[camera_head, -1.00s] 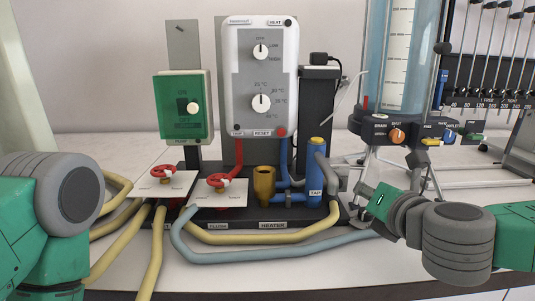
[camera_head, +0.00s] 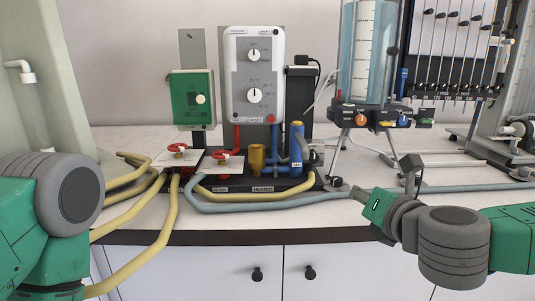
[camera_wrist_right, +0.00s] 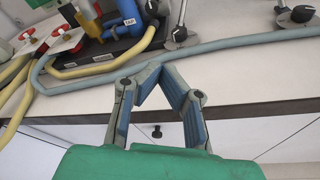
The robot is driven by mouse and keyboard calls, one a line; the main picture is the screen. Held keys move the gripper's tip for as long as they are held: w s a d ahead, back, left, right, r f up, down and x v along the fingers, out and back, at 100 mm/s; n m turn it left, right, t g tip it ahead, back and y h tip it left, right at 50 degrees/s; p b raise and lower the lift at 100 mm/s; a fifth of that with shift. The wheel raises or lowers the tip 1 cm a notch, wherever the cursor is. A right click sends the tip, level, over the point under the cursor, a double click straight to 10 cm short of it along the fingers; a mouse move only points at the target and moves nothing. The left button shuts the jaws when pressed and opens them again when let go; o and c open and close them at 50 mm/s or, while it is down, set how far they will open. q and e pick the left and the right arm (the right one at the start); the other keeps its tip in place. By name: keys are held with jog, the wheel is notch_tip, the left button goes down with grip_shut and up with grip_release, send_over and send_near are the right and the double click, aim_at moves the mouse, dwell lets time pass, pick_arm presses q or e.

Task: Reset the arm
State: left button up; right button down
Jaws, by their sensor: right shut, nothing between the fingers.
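Only my left arm's links show at the left of the head view; the left gripper is out of sight.
The heater unit (camera_head: 255,75) and green switch box (camera_head: 192,100) stand on the bench, with red valves, a brass cup (camera_head: 257,160) and a blue tap (camera_head: 296,150). Yellow hoses (camera_head: 130,262) hang over the front edge. A blue-grey hose (camera_head: 250,207) crosses near my right gripper. A water column (camera_head: 368,50) stands behind.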

jog(key=s+a+f+n+g+y, duration=0.1)
jog(key=s+a+f+n+g, duration=0.15)
jog(key=a+f+n, duration=0.35)
jog(key=s+a+f+n+g+y, duration=0.2)
jog(key=s+f+n, duration=0.25)
jog(key=f, duration=0.45)
jog(key=s+f+n+g, duration=0.4)
jog(key=s+f+n, duration=0.65)
jog(key=f, duration=0.25)
jog(key=s+d+f+n+g+h, duration=0.25)
jog(key=s+d+f+n, duration=0.25)
jog(key=s+f+n, duration=0.35)
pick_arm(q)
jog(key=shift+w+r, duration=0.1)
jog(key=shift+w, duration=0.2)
pick_arm(e)
jog(key=s+d+f+n+g+h, duration=0.1)
jog(key=s+d+n, duration=0.2)
jog(key=d+n, duration=0.2)
jog(key=s+d+f+n+g+h, duration=0.2)
jog(key=d+n, duration=0.3)
jog(key=d, duration=0.3)
jog(key=shift+s+d+n+g, duration=0.3)
jog(key=shift+s+d+n, duration=0.05)
jog(key=shift+s, duration=0.55)
jog(key=shift+w+f, duration=0.1)
jog(key=shift+f, duration=0.05)
